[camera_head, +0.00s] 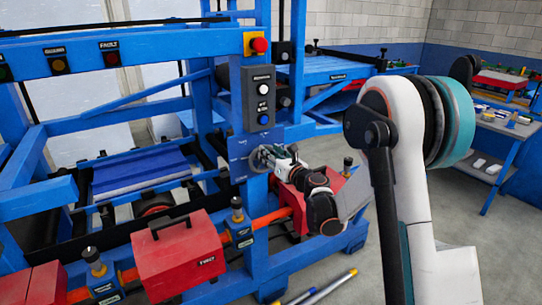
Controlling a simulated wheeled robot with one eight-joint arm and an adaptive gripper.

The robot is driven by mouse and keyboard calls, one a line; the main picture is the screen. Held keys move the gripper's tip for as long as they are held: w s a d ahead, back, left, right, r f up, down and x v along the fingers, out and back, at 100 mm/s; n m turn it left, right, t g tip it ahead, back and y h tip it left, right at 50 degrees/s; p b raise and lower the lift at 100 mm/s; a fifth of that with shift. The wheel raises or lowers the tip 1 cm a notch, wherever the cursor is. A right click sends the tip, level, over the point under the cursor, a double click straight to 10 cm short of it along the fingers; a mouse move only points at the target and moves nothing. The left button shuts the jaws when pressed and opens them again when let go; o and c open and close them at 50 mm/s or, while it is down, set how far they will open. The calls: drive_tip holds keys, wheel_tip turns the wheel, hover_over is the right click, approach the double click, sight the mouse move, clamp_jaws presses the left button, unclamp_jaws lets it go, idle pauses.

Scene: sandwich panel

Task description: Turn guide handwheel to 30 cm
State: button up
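The guide handwheel (259,158) is a small grey wheel in front of a blue plate (238,168) on the blue machine's post. The plate has small white markings that are too small to read. My gripper (272,160) is at the right side of the handwheel, its fingers at or very near the rim. The gripper and wrist hide part of the wheel. I cannot tell whether the fingers touch the rim or are closed on it.
A grey control box (259,100) with buttons sits above the wheel, and a red-topped yellow button box (256,44) above that. Red boxes (180,258) line the machine's lower front. Yellow and blue rods (330,287) lie on the floor.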

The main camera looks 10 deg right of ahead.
clamp_jaws()
drive_tip(key=shift+d+m, duration=0.15)
drive_tip(key=shift+m, duration=0.15)
drive_tip(key=d+f+m+b, duration=0.2)
drive_tip(key=f+m+b, duration=0.1)
drive_tip(key=m, duration=0.7)
drive_tip(key=w+d+f+m+b, duration=0.1)
drive_tip(key=d+f+m+b, duration=0.1)
drive_tip(key=m, duration=0.8)
drive_tip(key=shift+w+d+f+b, duration=0.25)
drive_tip(key=shift+f+b, duration=0.3)
drive_tip(key=shift+f, duration=0.15)
